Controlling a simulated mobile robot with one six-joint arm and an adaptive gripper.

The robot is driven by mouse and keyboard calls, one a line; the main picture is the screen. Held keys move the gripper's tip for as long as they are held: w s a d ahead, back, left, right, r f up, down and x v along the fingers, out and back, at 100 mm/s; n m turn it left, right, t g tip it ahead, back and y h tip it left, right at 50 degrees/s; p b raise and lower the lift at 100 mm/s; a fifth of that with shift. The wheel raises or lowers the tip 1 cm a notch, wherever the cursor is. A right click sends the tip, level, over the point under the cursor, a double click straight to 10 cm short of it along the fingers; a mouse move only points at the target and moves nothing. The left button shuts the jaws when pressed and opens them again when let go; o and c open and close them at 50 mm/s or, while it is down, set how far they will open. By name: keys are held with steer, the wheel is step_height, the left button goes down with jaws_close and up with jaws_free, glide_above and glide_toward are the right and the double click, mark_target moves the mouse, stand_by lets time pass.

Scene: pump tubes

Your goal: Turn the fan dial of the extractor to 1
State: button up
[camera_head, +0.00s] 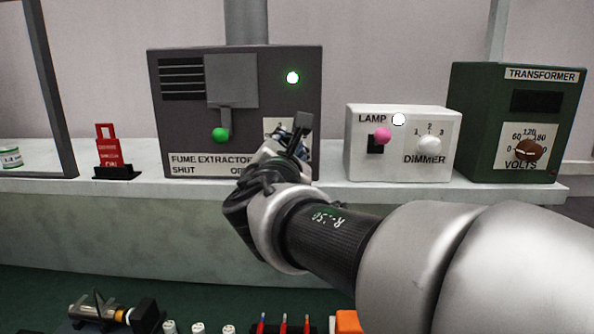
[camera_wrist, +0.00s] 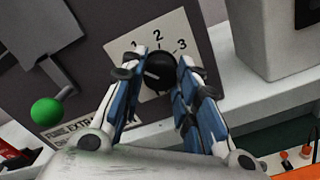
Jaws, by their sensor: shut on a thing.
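The fume extractor (camera_head: 185,125) is a dark grey box on the shelf. Its fan dial (camera_wrist: 159,69) is a black knob on a white plate marked 1, 2 and 3. My gripper (camera_wrist: 162,66) is shut on the dial, with a blue-padded finger on either side. A pale mark on the knob's face points to the left in the wrist view, below the 1; its exact setting is hard to read. In the head view my gripper (camera_head: 290,138) covers most of the dial and its plate.
A green-knobbed lever (camera_head: 220,134) hangs left of my gripper. A white lamp and dimmer box (camera_head: 400,165) stands close on the right, with a green transformer (camera_head: 480,120) beyond. A red lockout piece (camera_head: 108,150) stands left. Tools lie below the shelf.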

steer(key=shift+m+b, duration=1.6)
steer(key=shift+b, duration=0.45)
steer(key=o, duration=1.1)
steer(key=shift+c, duration=0.2)
steer(key=shift+s, duration=0.1)
steer(key=s, duration=1.1)
steer(key=shift+s+a, duration=0.2)
steer(key=shift+s, duration=0.2)
